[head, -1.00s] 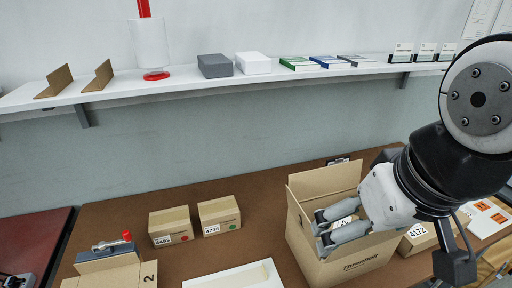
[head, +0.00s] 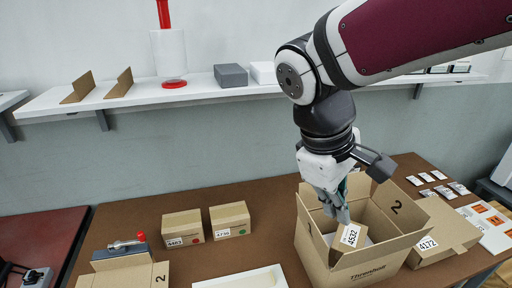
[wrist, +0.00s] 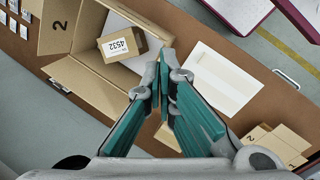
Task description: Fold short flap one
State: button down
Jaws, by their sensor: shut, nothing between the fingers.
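The open cardboard box (head: 326,262) stands on the brown table. A short flap marked 2 (head: 396,206) stands up and leans outward on its right side; it also shows in the wrist view (wrist: 58,26). A small carton labelled 4532 (head: 351,236) lies inside the box, also visible in the wrist view (wrist: 124,45). My gripper (head: 341,216) points down at the box's left part. Its fingers (wrist: 166,62) are shut and empty, beside the box's edge. Which flap is short flap one is unclear; the near left side is partly hidden by the fingers.
Two small cartons, 4463 (head: 183,229) and 4736 (head: 230,219), stand to the left. A white tray (head: 240,279) lies in front. Carton 4172 (head: 446,232) is close to the box's right side. A shelf (head: 120,99) runs along the wall above.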

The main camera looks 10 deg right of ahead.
jog(key=w+a+f+n+t+h+p, duration=0.1)
jog(key=w+a+f+n+h+p, duration=0.2)
jog(key=w+a+f+n+h, duration=0.7)
jog(key=n+y+p, duration=0.2)
jog(key=y, duration=0.1)
send_near(310, 225)
notch_tip(310, 225, down, 3)
jog(key=d, duration=0.2)
jog(key=shift+w+d, duration=0.3)
jog(key=shift+d, duration=0.5)
jog(key=shift+d+r+y+p, duration=0.2)
jog(key=shift+d+y+p, duration=0.1)
jog(key=shift+y, duration=0.1)
